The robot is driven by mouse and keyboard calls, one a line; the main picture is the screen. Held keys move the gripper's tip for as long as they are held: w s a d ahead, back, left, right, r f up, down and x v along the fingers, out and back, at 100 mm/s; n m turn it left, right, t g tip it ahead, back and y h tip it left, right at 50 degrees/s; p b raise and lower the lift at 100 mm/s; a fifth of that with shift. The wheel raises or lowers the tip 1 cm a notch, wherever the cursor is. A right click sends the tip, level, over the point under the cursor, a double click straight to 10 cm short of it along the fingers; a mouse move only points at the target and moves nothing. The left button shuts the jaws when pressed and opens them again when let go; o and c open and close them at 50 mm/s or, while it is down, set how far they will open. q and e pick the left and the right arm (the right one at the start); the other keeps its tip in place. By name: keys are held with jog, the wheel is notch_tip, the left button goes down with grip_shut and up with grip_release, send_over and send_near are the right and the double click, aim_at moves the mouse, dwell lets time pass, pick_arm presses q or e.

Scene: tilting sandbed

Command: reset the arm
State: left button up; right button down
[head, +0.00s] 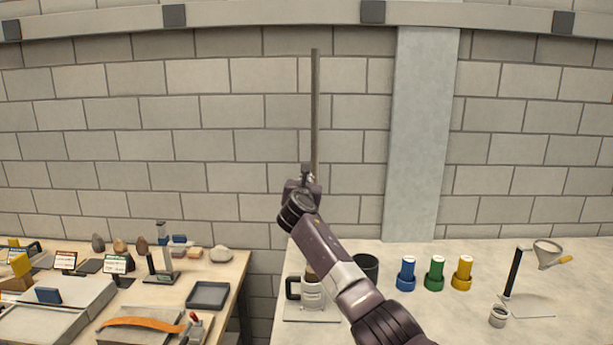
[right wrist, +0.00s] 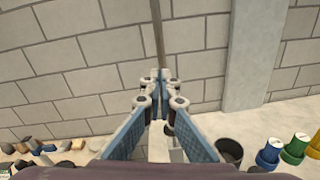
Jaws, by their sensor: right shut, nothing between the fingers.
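My right arm reaches up from the lower right of the head view, and its gripper (head: 306,172) is raised in front of the brick wall, above the back of the right table. In the right wrist view, the two blue-sided fingers of this gripper (right wrist: 159,82) come together at the tips. They are shut with nothing between them. A thin grey upright rod (head: 315,100) shows directly above the gripper; it also shows in the right wrist view (right wrist: 157,30). The gripper hides its lower part, and I cannot tell the distance between them. My left gripper is not in view.
The right table (head: 440,315) holds a dark cup (head: 366,267), blue (head: 406,274), green (head: 434,273) and yellow (head: 462,273) containers, and a funnel stand (head: 513,275). The left table (head: 235,268) holds a dark tray (head: 208,295), stones and boxes. A gap separates the tables.

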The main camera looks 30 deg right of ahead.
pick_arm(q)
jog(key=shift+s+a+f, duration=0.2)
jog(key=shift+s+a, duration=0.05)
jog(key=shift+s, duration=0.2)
pick_arm(e)
jog(key=shift+r, duration=0.4)
jog(key=shift+s+a+r, duration=0.1)
